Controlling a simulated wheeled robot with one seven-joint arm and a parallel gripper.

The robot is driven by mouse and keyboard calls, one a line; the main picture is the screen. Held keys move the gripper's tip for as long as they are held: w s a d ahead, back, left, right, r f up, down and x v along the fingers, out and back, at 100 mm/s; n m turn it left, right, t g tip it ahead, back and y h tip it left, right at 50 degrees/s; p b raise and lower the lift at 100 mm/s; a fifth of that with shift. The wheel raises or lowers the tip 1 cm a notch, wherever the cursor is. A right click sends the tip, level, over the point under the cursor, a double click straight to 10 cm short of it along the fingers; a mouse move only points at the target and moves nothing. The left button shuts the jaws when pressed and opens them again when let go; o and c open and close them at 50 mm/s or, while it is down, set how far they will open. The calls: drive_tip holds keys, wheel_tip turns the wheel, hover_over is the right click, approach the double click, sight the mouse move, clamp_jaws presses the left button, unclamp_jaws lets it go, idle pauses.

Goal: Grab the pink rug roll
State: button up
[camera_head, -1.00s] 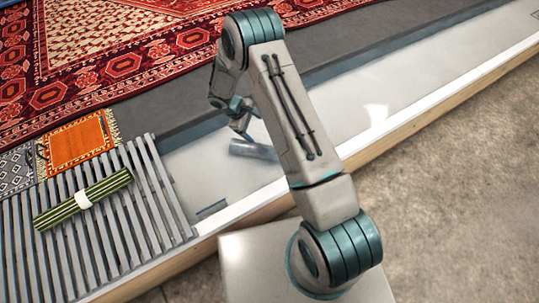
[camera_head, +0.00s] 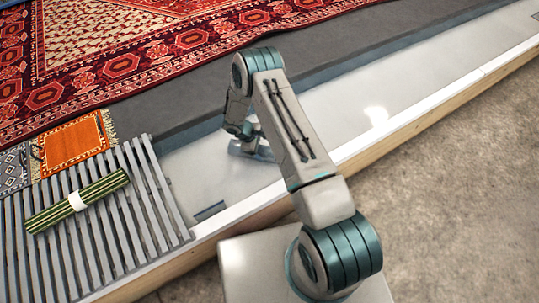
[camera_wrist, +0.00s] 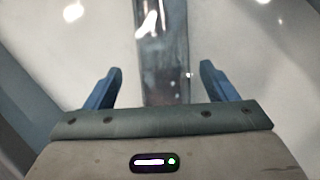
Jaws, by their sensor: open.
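I see no pink rug roll in either view. The only rug roll in sight is green and striped with a white band (camera_head: 78,201), lying on the slatted rack at left in the head view. My gripper (camera_head: 248,143) is low over the pale wash pit, right of the rack. In the wrist view my gripper (camera_wrist: 161,68) has its two blue fingers apart. A glossy grey, elongated shape (camera_wrist: 165,35) runs between them from the top edge; I cannot tell what it is or whether the fingers touch it.
The grey slatted rack (camera_head: 128,228) stands left of the pit. A small orange rug (camera_head: 72,145) and a large red patterned rug (camera_head: 120,60) lie behind. The wet pit floor (camera_head: 350,98) is clear to the right, bounded by a wood-faced rim (camera_head: 395,137).

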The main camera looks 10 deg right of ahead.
sight(265, 151)
drive_tip(key=b+x, duration=0.1)
drive_tip(key=x, duration=0.3)
drive_tip(key=shift+s+f+b, duration=0.2)
drive_tip(key=shift+f+b, duration=0.1)
drive_tip(key=shift+f, duration=0.05)
drive_tip(key=shift+r, duration=0.15)
drive_tip(key=c, duration=1.7)
